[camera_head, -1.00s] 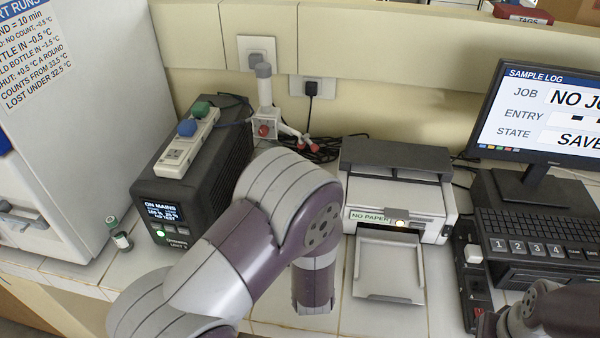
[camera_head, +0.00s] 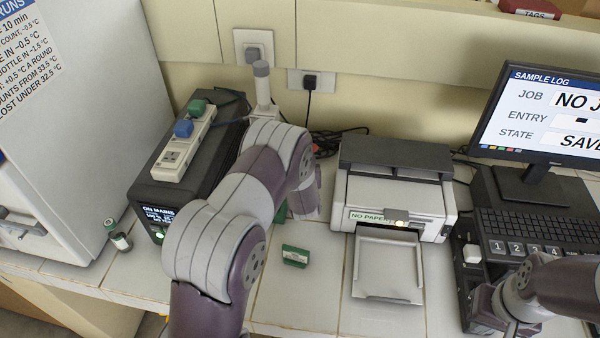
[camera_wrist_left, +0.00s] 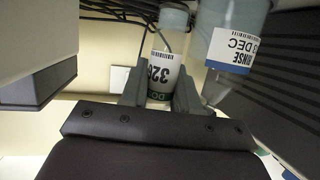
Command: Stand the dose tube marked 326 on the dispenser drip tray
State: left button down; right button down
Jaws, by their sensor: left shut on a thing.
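In the left wrist view a clear tube (camera_wrist_left: 165,58) stands between the fingers of my left gripper (camera_wrist_left: 159,85), which is shut on it. Its white label reads 326 upside down, with a dark green band at one end. In the head view my left forearm hides the left gripper and the tube. A bottle labelled RINSE (camera_wrist_left: 232,42) is close beside the tube in the wrist view. The dispenser drip tray cannot be made out. My right gripper (camera_head: 492,318) is low at the right; its fingers cannot be made out.
A printer (camera_head: 392,190) with an output tray (camera_head: 388,265) stands right of my left arm. A black power unit (camera_head: 200,160) carries a power strip (camera_head: 185,145). A grey-capped white post (camera_head: 262,85) is behind the arm. A green block (camera_head: 295,256) lies on open tiles.

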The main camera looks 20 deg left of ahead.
pick_arm(q)
notch_tip(320, 180, down, 5)
jog(key=shift+w+f+p, duration=0.1)
jog(key=shift+w+p, duration=0.05)
jog(key=shift+p, duration=0.15)
jog(key=shift+f, duration=0.1)
jog(key=c, duration=0.8)
grip_release()
jog(key=shift+r, duration=0.2)
jog(key=b+v, duration=0.1)
jog(key=v, duration=0.6)
jog(key=shift+s+d, duration=0.1)
jog(key=shift+s, duration=0.25)
